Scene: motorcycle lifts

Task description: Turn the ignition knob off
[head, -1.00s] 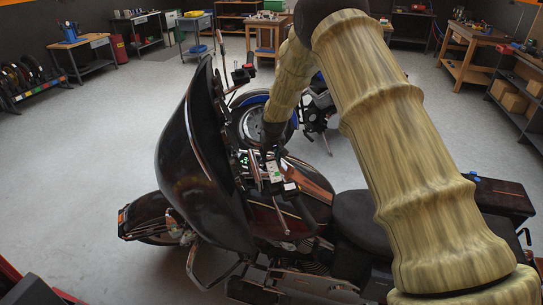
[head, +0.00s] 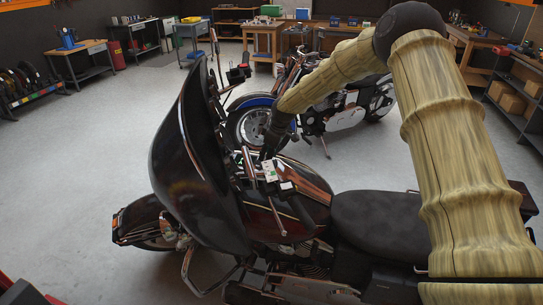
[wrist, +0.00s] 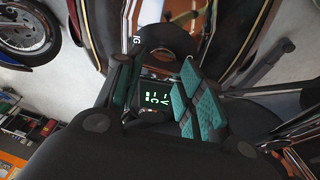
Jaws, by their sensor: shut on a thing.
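The dark motorcycle (head: 195,165) stands across the middle of the head view, with its fairing at the left. My gripper (head: 266,152) reaches down to the console behind the fairing. In the wrist view my gripper (wrist: 158,78) has its fingers, one showing teal pads, around a small dark part at the console. I take this part for the ignition knob; the fingers mostly hide it, and I cannot tell its turned position. White letters "IG" show beside a dark block. A display (wrist: 158,97) with green characters is lit between the fingers.
The handlebar grip (head: 298,208) and levers are close around my gripper. A second motorcycle (head: 345,112) with a blue fender stands behind. Workbenches (head: 85,48) and shelves line the walls. The grey floor at the left is clear.

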